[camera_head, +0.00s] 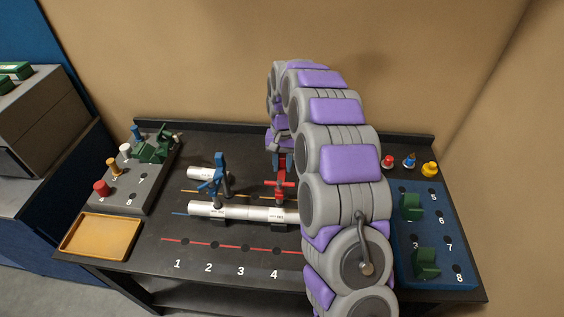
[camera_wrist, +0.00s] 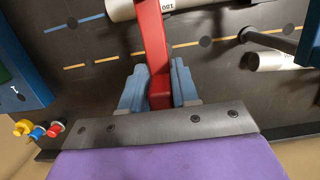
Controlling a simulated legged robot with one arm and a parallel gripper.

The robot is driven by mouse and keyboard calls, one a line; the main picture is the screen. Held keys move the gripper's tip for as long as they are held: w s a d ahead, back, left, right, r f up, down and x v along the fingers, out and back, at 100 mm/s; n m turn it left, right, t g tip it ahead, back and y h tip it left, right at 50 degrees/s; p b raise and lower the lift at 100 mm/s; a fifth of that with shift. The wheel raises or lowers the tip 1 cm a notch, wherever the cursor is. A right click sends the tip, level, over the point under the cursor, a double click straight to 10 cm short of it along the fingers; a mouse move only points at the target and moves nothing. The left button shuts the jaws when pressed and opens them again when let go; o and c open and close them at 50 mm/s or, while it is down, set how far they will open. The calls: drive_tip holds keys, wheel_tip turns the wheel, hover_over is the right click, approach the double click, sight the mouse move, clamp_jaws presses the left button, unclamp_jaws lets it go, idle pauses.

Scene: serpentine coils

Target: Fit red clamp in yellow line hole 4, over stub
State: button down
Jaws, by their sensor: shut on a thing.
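The red clamp (camera_head: 282,184) is in my gripper, just behind the long white pipe in the head view. In the wrist view the fingers (camera_wrist: 159,88) are shut on the red clamp's bar (camera_wrist: 152,35), which runs up past the white pipe (camera_wrist: 128,8). Its far end is out of frame. The yellow line (camera_wrist: 103,60) with dark holes (camera_wrist: 125,55) passes beneath the clamp. The clamp's foot and its relation to hole 4 are hidden. A short white pipe stub (camera_head: 202,172) lies at the yellow line's left in the head view.
A blue clamp (camera_head: 217,182) stands at the long white pipe (camera_head: 235,211), left of the red clamp. The red line (camera_head: 222,244) with numbered holes is bare in front. A blue board (camera_head: 428,232) with green blocks is right; a tan tray (camera_head: 98,237) is left.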

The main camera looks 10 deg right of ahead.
drive_tip(key=shift+f, duration=0.8)
drive_tip(key=c, duration=0.8)
unclamp_jaws()
drive_tip(key=shift+r, duration=0.1)
drive_tip(key=w+r, duration=0.1)
drive_tip(key=r, duration=0.4)
drive_tip(key=w+r+p, duration=0.1)
drive_tip(key=r, duration=0.5)
drive_tip(key=w+d+r+p, duration=0.1)
drive_tip(key=r, duration=0.4)
drive_tip(key=shift+r, duration=0.4)
drive_tip(key=shift+s, duration=0.1)
